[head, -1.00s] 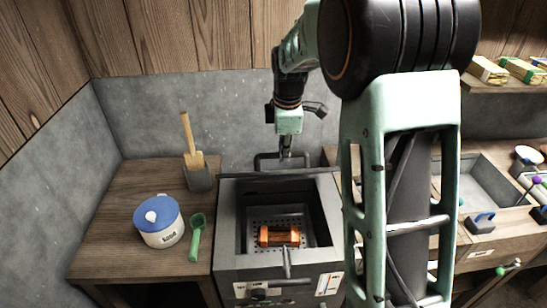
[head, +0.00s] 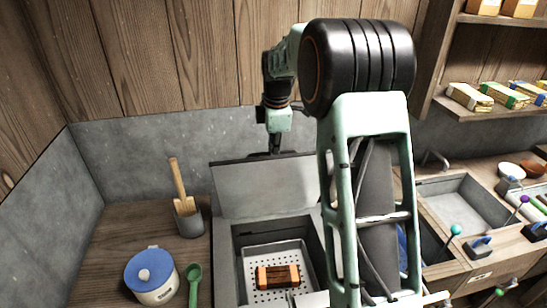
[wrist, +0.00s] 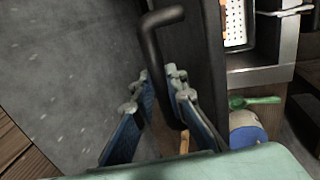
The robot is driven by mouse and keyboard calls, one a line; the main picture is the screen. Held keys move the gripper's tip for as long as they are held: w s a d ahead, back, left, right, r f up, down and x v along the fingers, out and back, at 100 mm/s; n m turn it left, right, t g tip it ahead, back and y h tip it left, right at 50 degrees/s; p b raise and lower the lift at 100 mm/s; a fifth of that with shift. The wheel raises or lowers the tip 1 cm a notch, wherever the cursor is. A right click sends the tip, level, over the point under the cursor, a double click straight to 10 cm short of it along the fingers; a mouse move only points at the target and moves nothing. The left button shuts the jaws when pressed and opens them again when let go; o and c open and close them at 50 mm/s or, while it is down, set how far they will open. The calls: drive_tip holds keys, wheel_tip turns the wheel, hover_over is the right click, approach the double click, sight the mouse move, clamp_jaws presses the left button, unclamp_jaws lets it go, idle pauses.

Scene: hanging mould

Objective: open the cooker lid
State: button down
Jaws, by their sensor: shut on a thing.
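The cooker (head: 226,275) stands below my arm, with its cooker lid (head: 265,188) raised upright at the back and its grey inner face showing. Inside lies a perforated pale tray (head: 284,250) with an orange-brown block (head: 278,277) on it. My gripper (head: 275,148) is at the lid's top edge, with its fingers partly hidden behind the lid. In the wrist view, my gripper (wrist: 160,85) is shut on the dark bar handle (wrist: 152,45) of the lid.
On the left counter are a white canister with a blue lid (head: 150,278), a green scoop (head: 194,284) and a grey holder (head: 188,222) with a wooden spatula. A grey wall (head: 120,160) stands close behind. A sink (head: 462,202) and shelf (head: 500,105) are at right.

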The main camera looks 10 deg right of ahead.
drive_tip(key=w+p, duration=0.1)
drive_tip(key=w, duration=0.8)
drive_tip(key=shift+w+f, duration=0.15)
drive_tip(key=shift+f, duration=0.05)
drive_tip(key=shift+w+d+r, duration=0.15)
drive_tip(key=shift+r, duration=0.05)
drive_tip(key=c, duration=2.2)
unclamp_jaws()
drive_tip(key=shift+w+f, duration=0.1)
drive_tip(key=shift+o, duration=1.3)
drive_tip(key=shift+w+f, duration=0.2)
drive_tip(key=shift+w, duration=0.1)
drive_tip(key=shift+s+r, duration=0.1)
drive_tip(key=v, duration=1.2)
